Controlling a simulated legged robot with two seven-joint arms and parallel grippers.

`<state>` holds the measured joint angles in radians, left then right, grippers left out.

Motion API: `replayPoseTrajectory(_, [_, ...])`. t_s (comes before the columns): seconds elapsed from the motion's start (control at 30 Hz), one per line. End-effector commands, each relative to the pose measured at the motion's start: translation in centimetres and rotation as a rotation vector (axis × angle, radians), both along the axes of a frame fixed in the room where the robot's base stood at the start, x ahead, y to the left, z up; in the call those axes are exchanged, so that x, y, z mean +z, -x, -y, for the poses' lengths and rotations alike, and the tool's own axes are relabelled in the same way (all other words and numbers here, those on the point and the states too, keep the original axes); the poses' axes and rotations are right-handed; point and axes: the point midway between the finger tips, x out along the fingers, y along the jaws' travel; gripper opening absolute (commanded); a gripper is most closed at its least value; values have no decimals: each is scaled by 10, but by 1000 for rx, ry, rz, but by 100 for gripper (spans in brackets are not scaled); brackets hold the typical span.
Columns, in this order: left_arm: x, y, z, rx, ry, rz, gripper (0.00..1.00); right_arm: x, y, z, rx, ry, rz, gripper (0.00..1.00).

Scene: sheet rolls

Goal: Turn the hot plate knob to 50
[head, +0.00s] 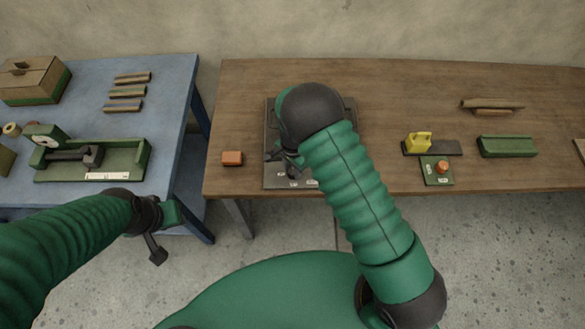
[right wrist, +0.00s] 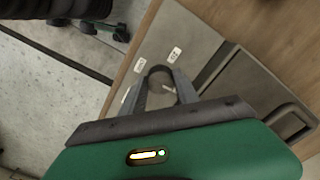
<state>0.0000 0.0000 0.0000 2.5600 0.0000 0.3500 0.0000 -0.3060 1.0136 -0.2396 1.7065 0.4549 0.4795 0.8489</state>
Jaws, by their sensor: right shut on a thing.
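The hot plate (head: 272,178) is a dark grey square unit near the front edge of the brown wooden table, mostly hidden by my right arm. Its front panel, with small white labels, also shows in the right wrist view (right wrist: 196,45). My right gripper (head: 291,166) is over that front panel. In the right wrist view its two fingers (right wrist: 161,88) are shut on the round grey knob (right wrist: 161,77). A light mark shows on the knob, but the label numbers are too small to read. My left gripper (head: 157,250) hangs empty in front of the blue table; its jaw gap is unclear.
An orange-brown block (head: 232,158) lies left of the hot plate. To the right are a yellow item (head: 418,142), a green board with an orange knob (head: 437,178) and a green box (head: 507,147). A blue table (head: 165,90) with tools stands left, beyond a gap.

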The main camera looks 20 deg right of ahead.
Motion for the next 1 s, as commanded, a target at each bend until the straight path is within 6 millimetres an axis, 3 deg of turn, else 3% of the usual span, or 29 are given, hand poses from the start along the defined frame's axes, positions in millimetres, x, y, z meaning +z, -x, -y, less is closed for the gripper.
replayPoseTrajectory(0.03, [0, 0, 0, 0, 0, 0, 32, 0, -1, 1, -3, 1, 2, 0])
replayPoseTrajectory(0.07, [0, 0, 0, 0, 0, 0, 32, 0, -1, 2, -3, 2, 2, 41])
replayPoseTrajectory(0.2, [0, 0, 0, 0, 0, 0, 32, 0, -1, 1, -1, 2, 3, 58])
replayPoseTrajectory(0.57, [0, 0, 0, 0, 0, 0, 32, 6, -1, 1, 1, 1, 4, 58])
replayPoseTrajectory(0.77, [-2, 0, 0, 0, 0, 0, 32, 48, -3, 0, 2, 0, 9, 58])
replayPoseTrajectory(1.0, [-4, 0, 0, 0, 0, 0, 32, 119, -3, 0, 0, -1, 8, 58])
